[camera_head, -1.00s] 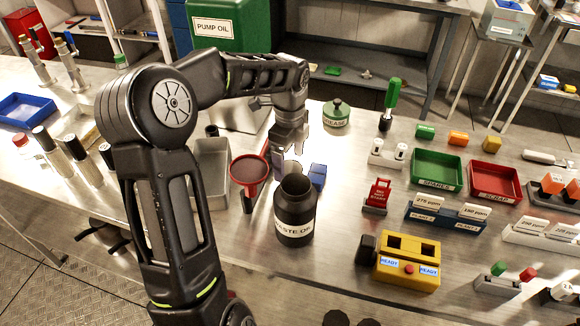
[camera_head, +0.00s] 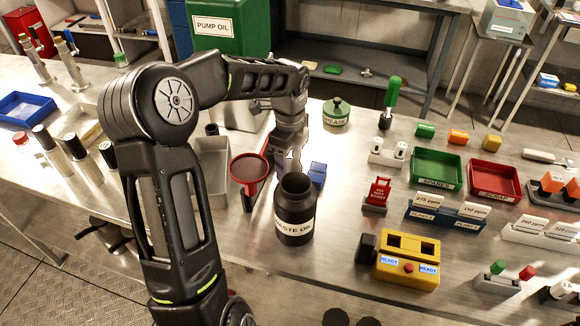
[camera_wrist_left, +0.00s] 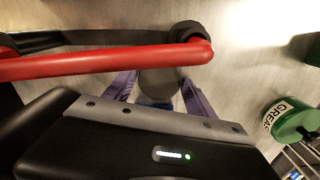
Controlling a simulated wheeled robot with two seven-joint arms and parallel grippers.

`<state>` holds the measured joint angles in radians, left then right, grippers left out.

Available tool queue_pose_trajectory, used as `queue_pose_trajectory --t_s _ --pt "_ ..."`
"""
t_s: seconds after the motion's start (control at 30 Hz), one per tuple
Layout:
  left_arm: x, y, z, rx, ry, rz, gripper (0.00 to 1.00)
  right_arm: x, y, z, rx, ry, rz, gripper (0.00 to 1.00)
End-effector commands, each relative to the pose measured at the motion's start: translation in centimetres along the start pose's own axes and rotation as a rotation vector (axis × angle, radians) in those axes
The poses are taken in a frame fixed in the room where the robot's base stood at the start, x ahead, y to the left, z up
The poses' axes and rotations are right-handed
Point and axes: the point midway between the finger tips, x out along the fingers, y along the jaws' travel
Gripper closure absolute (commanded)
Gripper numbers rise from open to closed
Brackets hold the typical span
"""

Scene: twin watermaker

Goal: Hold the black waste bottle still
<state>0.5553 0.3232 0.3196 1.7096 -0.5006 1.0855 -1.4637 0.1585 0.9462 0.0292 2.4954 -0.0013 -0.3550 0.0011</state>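The black waste bottle (camera_head: 295,212) stands upright on the bench in the head view, with its mouth open at the top and a white WASTE OIL label. My left gripper (camera_head: 288,164) is just behind it, near its rim. Whether they touch is hard to tell. In the left wrist view the two purple fingers of the left gripper (camera_wrist_left: 160,92) are spread apart, with a dark grey shape and a bit of blue between them. I cannot identify the grey shape. My right gripper is not in view.
A red-rimmed funnel (camera_head: 250,169) stands close to the left of the bottle, and a blue block (camera_head: 317,174) lies behind its right side. A yellow device (camera_head: 408,262) is at the right front. A green grease pot (camera_head: 337,113) stands farther back.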

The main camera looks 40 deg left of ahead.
Motion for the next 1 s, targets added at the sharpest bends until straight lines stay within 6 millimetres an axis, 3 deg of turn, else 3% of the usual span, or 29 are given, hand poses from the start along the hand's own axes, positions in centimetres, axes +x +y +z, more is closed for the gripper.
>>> queue_pose_trajectory --t_s 0.53,1.0 --pt "0.0 0.01 0.0 0.0 0.0 0.0 0.81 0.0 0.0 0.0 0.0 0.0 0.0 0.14" --pt "-0.85 -0.06 0.02 -0.001 0.0 -0.002 0.81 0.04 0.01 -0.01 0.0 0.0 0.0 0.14"
